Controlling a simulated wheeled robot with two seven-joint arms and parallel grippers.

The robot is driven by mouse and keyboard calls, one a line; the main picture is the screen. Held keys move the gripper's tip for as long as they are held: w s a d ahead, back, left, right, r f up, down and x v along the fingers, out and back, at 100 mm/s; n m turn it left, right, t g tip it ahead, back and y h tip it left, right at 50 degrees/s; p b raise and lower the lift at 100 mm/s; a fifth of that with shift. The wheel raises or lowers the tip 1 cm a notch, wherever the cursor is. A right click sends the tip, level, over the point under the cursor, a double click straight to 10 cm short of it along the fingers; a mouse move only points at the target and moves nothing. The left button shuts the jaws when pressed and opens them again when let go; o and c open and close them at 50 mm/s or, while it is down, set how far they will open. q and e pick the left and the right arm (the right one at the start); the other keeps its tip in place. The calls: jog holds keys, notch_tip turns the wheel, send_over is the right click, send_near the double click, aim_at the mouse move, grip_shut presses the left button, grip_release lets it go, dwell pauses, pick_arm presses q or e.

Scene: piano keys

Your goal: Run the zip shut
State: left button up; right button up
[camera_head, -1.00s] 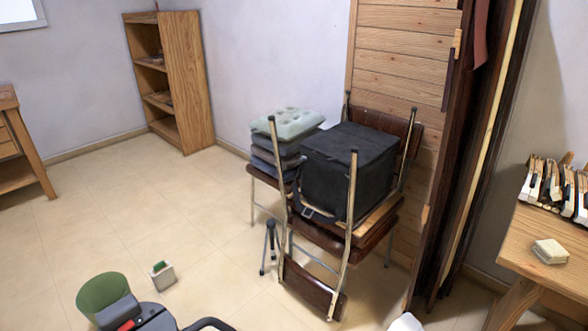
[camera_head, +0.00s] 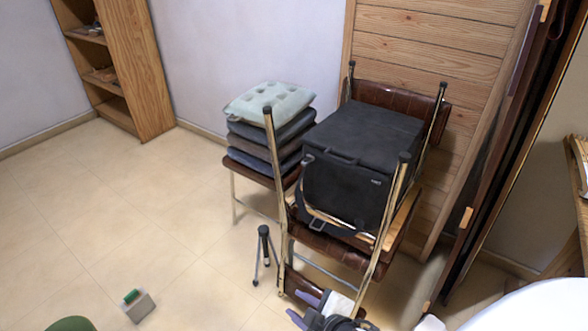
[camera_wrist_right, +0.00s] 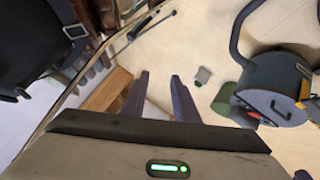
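A black box-shaped bag (camera_head: 365,135) stands on a folding chair with a brown seat (camera_head: 325,238). Its front side faces me, with a strap handle at the top edge and a small pale mark near the right corner. I cannot make out a zip or its pull. My right gripper (camera_head: 300,308) is at the bottom of the head view, below and in front of the bag and apart from it. In the right wrist view its two fingers (camera_wrist_right: 160,82) are spread with nothing between them. Part of the bag (camera_wrist_right: 30,45) shows at the upper left there. My left gripper is not seen.
Stacked cushions (camera_head: 268,125) sit on a chair to the left. A small black tripod (camera_head: 264,255) stands on the floor by the chairs. Metal chair posts rise in front of the bag. A wooden shelf (camera_head: 145,75) stands at the back left. The floor at left is mostly clear.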

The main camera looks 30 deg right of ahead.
jog(key=w+d+r+n+t+h+b, duration=0.35)
jog(key=w+d+r, duration=0.35)
jog(key=w+d, duration=0.25)
jog(key=n+t+h+b, duration=0.1)
jog(key=n+t+h, duration=0.1)
jog(key=t+h, duration=0.1)
send_near(306, 165)
jog(key=shift+n, duration=0.25)
jog(key=b+x, duration=0.1)
jog(key=x, duration=0.8)
jog(key=shift+w+d, duration=0.15)
jog(key=shift+d, duration=0.05)
grip_shut()
jog(key=shift+f, duration=0.1)
